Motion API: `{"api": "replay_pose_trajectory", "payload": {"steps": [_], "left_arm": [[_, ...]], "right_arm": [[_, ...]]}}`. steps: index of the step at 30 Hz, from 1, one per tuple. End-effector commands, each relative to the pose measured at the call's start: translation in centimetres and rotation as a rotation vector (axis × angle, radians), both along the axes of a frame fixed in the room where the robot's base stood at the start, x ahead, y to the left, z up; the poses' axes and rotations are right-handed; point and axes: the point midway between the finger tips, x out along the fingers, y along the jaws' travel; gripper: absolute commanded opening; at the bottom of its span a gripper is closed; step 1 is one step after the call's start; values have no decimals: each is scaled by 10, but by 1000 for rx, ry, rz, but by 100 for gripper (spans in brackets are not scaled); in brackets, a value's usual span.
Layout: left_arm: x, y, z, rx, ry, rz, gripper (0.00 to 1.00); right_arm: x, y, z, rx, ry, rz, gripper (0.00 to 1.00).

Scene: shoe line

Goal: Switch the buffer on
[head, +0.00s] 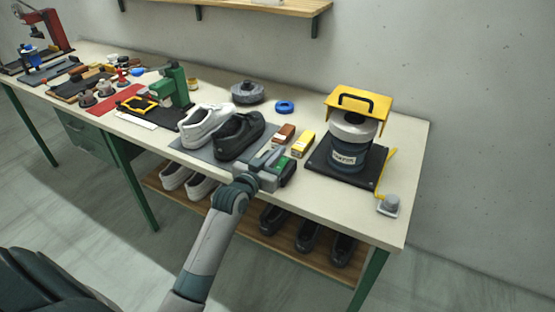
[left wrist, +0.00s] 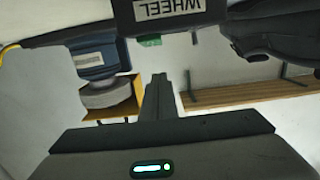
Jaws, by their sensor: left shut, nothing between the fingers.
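The buffer (head: 348,150) stands on a dark base plate at the right end of the bench. It has a dark blue labelled body, a grey wheel on top and a yellow hood (head: 358,103) with a black handle. A small pad with a grey round knob (head: 389,203) sits at the bench's front right, beside a yellow strip. My left gripper (head: 274,156) is shut and empty over the bench's front edge, left of the buffer and apart from it. In the left wrist view, the shut fingers (left wrist: 159,95) show with the buffer (left wrist: 96,55) beyond, upside down. My right gripper is out of view.
A white shoe (head: 207,125) and a black shoe (head: 239,135) lie on a grey mat close left of the gripper. A brown box (head: 284,133) and a yellow box (head: 302,144) stand between gripper and buffer.

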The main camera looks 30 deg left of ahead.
Motion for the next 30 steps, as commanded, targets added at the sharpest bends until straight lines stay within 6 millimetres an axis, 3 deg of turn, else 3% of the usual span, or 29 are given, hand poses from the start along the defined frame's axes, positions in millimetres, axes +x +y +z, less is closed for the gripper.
{"api": "replay_pose_trajectory", "payload": {"steps": [3, 9, 23, 30], "left_arm": [[0, 0, -21, -2, 9, 0, 0], [2, 0, -36, -1, 6, 1, 0], [2, 0, -38, -1, 7, 1, 0], [5, 0, -35, 0, 58, -1, 0]], "right_arm": [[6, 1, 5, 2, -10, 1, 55], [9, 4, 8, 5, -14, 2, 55], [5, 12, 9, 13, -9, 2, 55], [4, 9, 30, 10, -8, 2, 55]]}}
